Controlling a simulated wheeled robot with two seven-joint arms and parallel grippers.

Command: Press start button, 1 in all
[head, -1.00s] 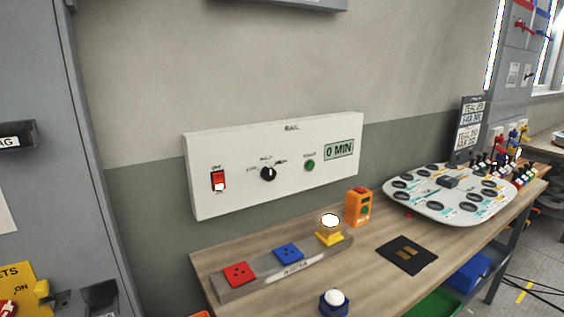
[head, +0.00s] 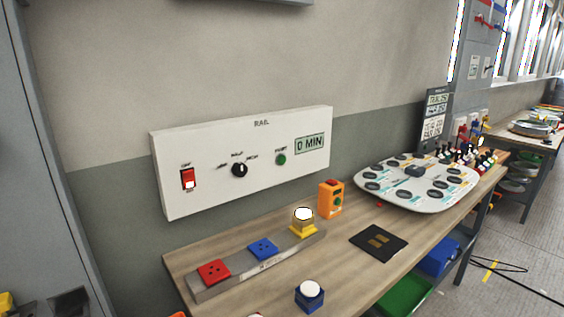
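A white control panel labelled RAIL (head: 205,188) is fixed to the wall above the bench. On it, from left to right, are a red rocker switch (head: 188,179), a black rotary knob (head: 239,170), a round green button (head: 281,160) with a small label above it that seems to read START, and a display (head: 309,143) reading 0 MIN. An orange box (head: 331,199) with a red and a green button stands on the bench below the panel. Neither of my grippers is in view.
The wooden bench (head: 345,268) holds a grey rail with a red socket (head: 213,271), a blue socket (head: 263,248) and a yellow-based lamp (head: 303,220). A blue-based white dome (head: 309,293), a black pad (head: 378,243) and a white board (head: 445,201) also lie there. Air before the panel is clear.

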